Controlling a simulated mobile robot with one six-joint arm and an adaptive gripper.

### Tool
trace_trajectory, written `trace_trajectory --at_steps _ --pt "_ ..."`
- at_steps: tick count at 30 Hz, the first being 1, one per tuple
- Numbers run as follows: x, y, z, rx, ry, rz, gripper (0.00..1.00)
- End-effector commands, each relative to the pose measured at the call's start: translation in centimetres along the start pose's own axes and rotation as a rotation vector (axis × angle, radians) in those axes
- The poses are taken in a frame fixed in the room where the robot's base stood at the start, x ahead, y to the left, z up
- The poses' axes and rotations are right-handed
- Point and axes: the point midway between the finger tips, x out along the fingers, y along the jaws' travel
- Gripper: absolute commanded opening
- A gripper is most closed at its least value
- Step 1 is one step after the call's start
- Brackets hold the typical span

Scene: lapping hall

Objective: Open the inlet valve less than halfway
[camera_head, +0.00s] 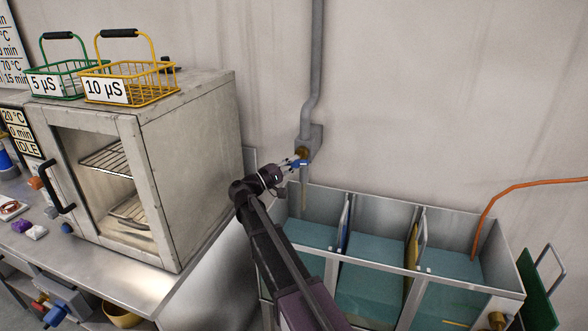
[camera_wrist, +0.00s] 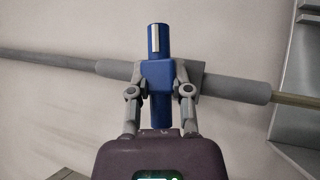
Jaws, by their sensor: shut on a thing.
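The inlet valve is on a grey pipe (camera_head: 318,60) that runs down the wall to the tank. Its blue handle (camera_wrist: 155,45) has a pale strip near its outer end and lies across the pipe in the wrist view. The handle also shows in the head view (camera_head: 301,163), beside a brass part (camera_head: 302,152) of the valve. My gripper (camera_head: 293,164) is at the valve. In the wrist view my gripper (camera_wrist: 159,80) has one finger on each side of the handle, shut on it. The valve's inner parts are hidden.
A steel tank (camera_head: 385,268) with three water-filled compartments stands below the valve. An oven (camera_head: 190,150) on the bench stands to the left, with a green basket (camera_head: 60,80) and a yellow basket (camera_head: 150,85) on top. An orange hose (camera_head: 490,205) enters the right compartment.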

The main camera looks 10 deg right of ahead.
Motion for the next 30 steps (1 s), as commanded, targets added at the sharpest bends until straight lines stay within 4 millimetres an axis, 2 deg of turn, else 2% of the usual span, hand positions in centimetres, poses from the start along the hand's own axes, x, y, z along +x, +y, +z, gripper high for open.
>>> trace_trajectory --at_steps 1,12,29,30 --pt "-0.09 -0.49 0.06 -0.023 0.007 0.025 0.0" --pt "-0.01 -0.3 0.06 -0.174 0.049 0.175 0.0" --pt "0.02 -0.04 -0.06 -0.208 0.06 0.209 0.0" --pt "0.02 -0.04 -0.06 -0.208 0.06 0.209 0.38"
